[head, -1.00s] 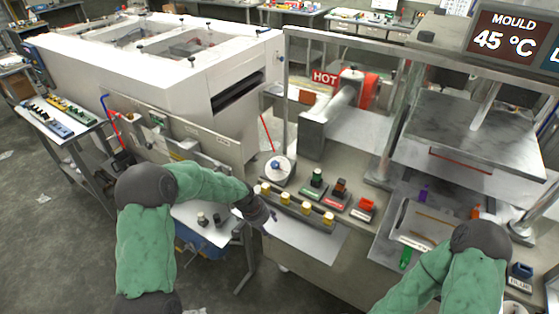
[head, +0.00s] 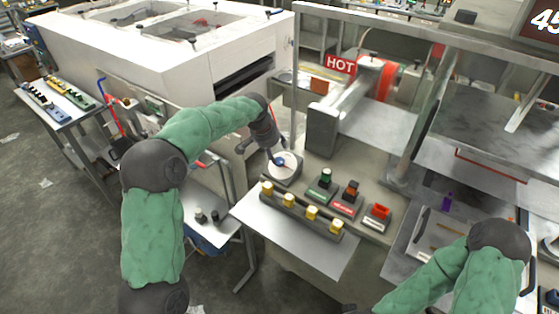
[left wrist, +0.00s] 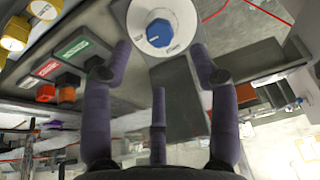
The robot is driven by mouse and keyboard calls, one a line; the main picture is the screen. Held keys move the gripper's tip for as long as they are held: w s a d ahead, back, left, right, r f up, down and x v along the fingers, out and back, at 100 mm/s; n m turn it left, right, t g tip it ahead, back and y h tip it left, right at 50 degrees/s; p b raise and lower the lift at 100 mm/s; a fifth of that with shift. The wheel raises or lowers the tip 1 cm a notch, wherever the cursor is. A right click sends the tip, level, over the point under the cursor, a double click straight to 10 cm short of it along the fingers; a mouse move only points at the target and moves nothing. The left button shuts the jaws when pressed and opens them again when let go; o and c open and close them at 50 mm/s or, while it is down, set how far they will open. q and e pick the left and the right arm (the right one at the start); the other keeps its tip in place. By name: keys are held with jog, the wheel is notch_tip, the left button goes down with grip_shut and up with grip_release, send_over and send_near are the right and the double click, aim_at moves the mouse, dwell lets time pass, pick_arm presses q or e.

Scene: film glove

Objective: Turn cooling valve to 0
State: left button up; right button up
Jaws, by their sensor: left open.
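The cooling valve is a round white dial (head: 285,170) with a blue knob (head: 281,161) in its centre, on the bench behind the row of yellow-topped knobs. My left gripper (head: 272,146) is just above and behind the knob in the head view, its fingers pointing down toward it. In the left wrist view the blue knob (left wrist: 159,33) and white dial (left wrist: 180,15) lie beyond the spread dark fingers (left wrist: 162,62). The fingers are open and empty, and look apart from the knob. The dial's markings are too small to read. My right gripper is out of view.
Green, red and orange switches (head: 348,192) stand right of the valve. A bar with several yellow knobs (head: 300,211) lies in front. The press post (head: 322,130) and HOT sign (head: 341,65) stand behind on the right. A white machine (head: 185,60) is at the left.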

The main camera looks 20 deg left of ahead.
aim_at(279, 160)
pick_arm(q)
jog(key=b+x, duration=0.1)
jog(key=x, duration=0.6)
jog(key=shift+w+f+b, duration=0.15)
jog(key=shift+f+b, duration=0.2)
jog(key=shift+f, duration=0.05)
jog(key=c, duration=1.1)
